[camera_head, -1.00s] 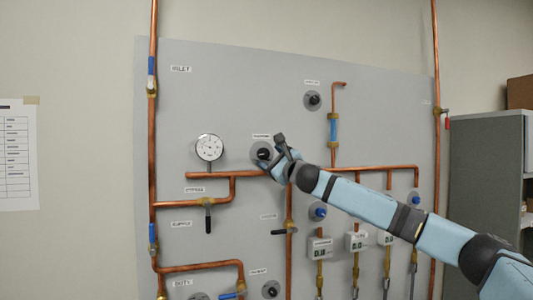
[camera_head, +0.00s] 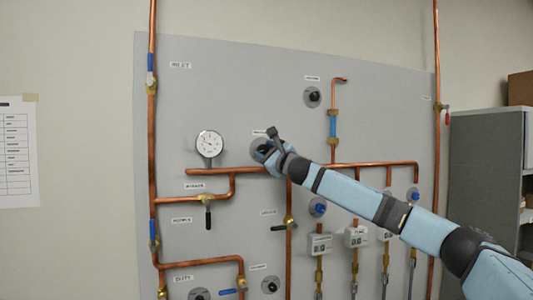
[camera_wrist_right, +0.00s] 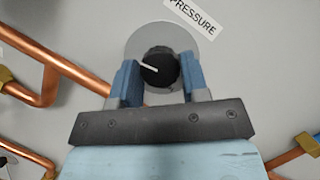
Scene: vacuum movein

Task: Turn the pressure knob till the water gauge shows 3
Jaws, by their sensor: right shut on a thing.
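The pressure knob (camera_wrist_right: 158,68) is black with a white pointer line, on a round grey plate under a "PRESSURE" label in the right wrist view. My right gripper (camera_wrist_right: 160,82) has its two blue-padded fingers on either side of the knob, shut on it. In the head view my right gripper (camera_head: 268,150) covers most of the knob. The water gauge (camera_head: 209,144) is a round white dial left of the knob, above a copper pipe. Its numbers are too small to read. My left gripper is not in view.
Copper pipes (camera_head: 340,165) run across the grey panel (camera_head: 240,90) just below the knob. A valve with a black handle (camera_head: 208,215) hangs below the gauge. Blue knobs (camera_head: 318,207) and white boxes (camera_head: 320,243) are at lower right. A grey cabinet (camera_head: 485,170) stands at right.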

